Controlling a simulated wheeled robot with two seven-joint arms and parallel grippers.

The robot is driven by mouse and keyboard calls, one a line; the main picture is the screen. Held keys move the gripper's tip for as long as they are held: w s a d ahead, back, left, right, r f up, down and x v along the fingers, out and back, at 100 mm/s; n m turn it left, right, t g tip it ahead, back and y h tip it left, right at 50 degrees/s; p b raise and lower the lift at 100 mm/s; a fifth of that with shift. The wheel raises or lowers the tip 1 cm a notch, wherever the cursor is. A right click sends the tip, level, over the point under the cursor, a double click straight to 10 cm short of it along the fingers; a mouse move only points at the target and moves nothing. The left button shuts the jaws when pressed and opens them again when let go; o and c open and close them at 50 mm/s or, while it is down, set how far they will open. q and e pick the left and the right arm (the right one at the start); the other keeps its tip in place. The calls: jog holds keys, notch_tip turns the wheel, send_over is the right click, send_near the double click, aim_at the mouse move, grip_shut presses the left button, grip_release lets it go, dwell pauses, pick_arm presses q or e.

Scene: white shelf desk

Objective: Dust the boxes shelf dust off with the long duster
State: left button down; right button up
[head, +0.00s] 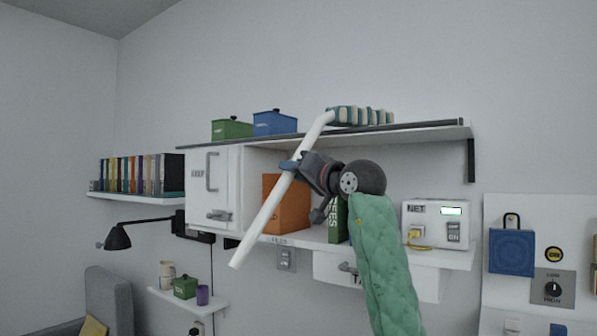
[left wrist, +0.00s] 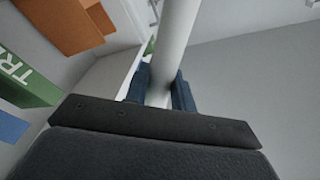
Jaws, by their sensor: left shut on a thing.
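The long duster (head: 269,217) has a white handle and a striped teal-and-white head (head: 362,116). My left gripper (head: 291,165) is shut on the handle around its middle. The handle slants up to the right, and the head is at the top shelf (head: 425,133), right of the boxes. I cannot tell whether it touches the surface. A green box (head: 231,128) and a blue box (head: 275,123) stand on the shelf's left part. No dust can be made out. In the left wrist view the handle (left wrist: 176,45) runs between the blue fingers (left wrist: 161,93). My right gripper is out of view.
Below are a white cabinet (head: 222,187), an orange box (head: 286,204), a green book (head: 338,219) and a white NET box (head: 434,224). A shelf of binders (head: 140,174) and a black lamp (head: 117,238) are at left. The wall above is clear.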

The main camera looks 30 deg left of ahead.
pick_arm(q)
jog(key=a+p, duration=0.1)
jog(key=a, duration=0.9)
jog(key=shift+w+a, duration=0.2)
jog(key=shift+a, duration=0.05)
dwell(0.8)
jog(key=shift+r+p, duration=0.25)
jog(key=shift+p, duration=0.1)
jog(key=s+r+p, duration=0.1)
jog(key=s+r, duration=0.1)
jog(key=s, duration=0.9)
jog(key=s+r+p, duration=0.1)
jog(key=s, duration=1)
jog(key=shift+a+r, duration=0.35)
dwell(0.6)
dwell(0.5)
